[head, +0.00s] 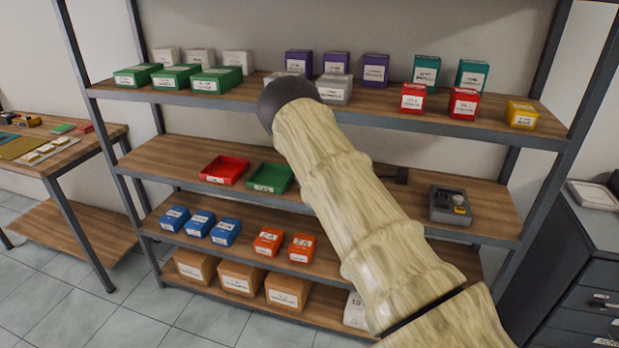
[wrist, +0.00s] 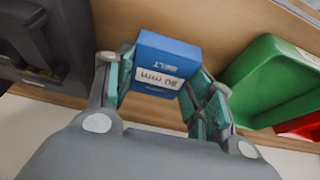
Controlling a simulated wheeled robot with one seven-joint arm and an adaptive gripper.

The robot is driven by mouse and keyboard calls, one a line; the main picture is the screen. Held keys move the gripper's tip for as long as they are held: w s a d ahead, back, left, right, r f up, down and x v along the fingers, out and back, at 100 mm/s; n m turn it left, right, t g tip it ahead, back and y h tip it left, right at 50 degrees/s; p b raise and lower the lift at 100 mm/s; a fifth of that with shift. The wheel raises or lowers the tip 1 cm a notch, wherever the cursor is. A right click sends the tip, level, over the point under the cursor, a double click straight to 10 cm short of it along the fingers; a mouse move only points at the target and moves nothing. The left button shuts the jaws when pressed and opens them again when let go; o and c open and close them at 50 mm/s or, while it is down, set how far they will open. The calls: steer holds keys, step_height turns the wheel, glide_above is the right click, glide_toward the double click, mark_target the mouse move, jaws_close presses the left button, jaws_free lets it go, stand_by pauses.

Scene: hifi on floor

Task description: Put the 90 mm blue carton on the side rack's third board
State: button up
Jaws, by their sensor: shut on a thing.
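A blue carton (wrist: 168,55) with a white label is held between the two finger pads of my gripper (wrist: 162,76) in the wrist view. Its print appears upside down there. The side rack's third board (head: 345,190) is the wooden one with the bins. In the wrist view this board (wrist: 238,28) lies behind the carton, between a green bin and a dark grey holder. I cannot tell whether the carton touches it. In the head view my arm hides the carton and most of the gripper.
On the third board stand a red bin (head: 224,170), a green bin (head: 269,177) and a dark grey holder (head: 450,206). Several blue cartons (head: 200,223) and two orange cartons (head: 268,241) stand one board below. The top board (head: 255,92) carries many boxes above.

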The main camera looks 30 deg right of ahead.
steer(key=shift+f, duration=0.25)
steer(key=shift+f, duration=0.1)
steer(key=shift+f+b, duration=0.35)
steer(key=shift+b, duration=0.05)
steer(key=shift+f, duration=0.2)
steer(key=o, duration=0.8)
steer(key=shift+o, duration=0.2)
steer(key=shift+r, duration=0.2)
